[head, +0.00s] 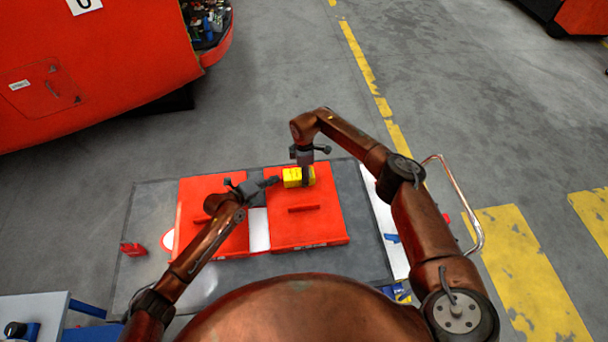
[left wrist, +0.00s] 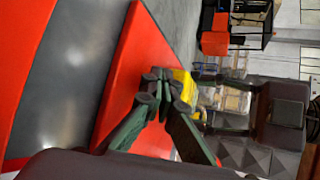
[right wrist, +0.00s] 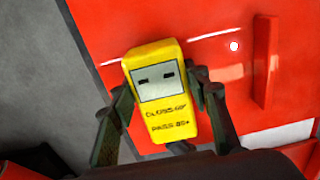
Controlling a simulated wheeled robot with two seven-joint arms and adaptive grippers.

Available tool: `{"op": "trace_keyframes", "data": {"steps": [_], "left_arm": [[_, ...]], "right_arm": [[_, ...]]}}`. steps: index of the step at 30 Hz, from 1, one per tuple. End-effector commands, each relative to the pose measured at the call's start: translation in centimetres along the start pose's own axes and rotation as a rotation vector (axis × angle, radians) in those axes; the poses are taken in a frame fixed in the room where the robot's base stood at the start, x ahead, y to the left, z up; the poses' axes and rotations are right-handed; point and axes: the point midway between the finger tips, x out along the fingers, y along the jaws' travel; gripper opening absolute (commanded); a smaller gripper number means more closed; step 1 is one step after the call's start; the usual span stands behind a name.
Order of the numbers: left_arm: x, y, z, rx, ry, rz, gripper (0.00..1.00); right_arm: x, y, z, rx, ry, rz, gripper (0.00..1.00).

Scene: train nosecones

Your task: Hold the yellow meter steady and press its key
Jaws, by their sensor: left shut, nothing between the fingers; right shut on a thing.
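The yellow meter (head: 290,178) is at the far edge of the right red toolbox; whether it rests on the lid or is just above it I cannot tell. My right gripper (head: 306,178) is shut around it from above. In the right wrist view the meter (right wrist: 148,62) shows a pale screen and dark printed text between the fingers (right wrist: 160,92). My left gripper (head: 276,181) is shut and empty, its tips just left of the meter. In the left wrist view the closed fingertips (left wrist: 161,76) are close beside the meter (left wrist: 186,88); contact is unclear. I cannot make out the key.
The right red toolbox (head: 325,226) has a raised handle (head: 304,208). Another red toolbox (head: 195,190) stands to its left on the grey table (head: 146,205). A small red object (head: 132,249) lies at the table's left. A large red vehicle (head: 110,60) stands behind, on open floor.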

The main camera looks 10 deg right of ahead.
Motion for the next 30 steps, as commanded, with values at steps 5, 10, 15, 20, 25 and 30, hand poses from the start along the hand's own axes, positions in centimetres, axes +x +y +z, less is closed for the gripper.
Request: {"op": "trace_keyframes", "data": {"steps": [5,10,15,20,25,30], "left_arm": [[0.2,-0.09,-0.17,0.0,0.001,0.0,0.0],[0.32,-0.16,-0.27,0.0,0.001,0.0,0.0],[0.22,-0.1,-0.2,0.0,0.001,0.0,0.0],[-0.25,0.18,0.18,0.001,0.0,0.0,0.0],[-0.62,0.44,0.39,0.0,0.002,-0.001,0.0],[-0.63,0.45,0.41,0.0,0.001,-0.001,0.0]], "right_arm": [[0.56,-0.4,0.03,-0.002,-0.003,-0.009,0.06],[0.55,-0.4,0.03,-0.002,-0.003,-0.009,0.06],[0.55,-0.4,0.02,-0.002,-0.003,-0.009,0.06],[0.54,-0.4,0.02,-0.001,-0.002,-0.009,0.06],[0.54,-0.39,0.01,-0.001,-0.002,-0.009,0.06],[0.54,-0.39,0.0,-0.001,-0.002,-0.009,0.06]]}}
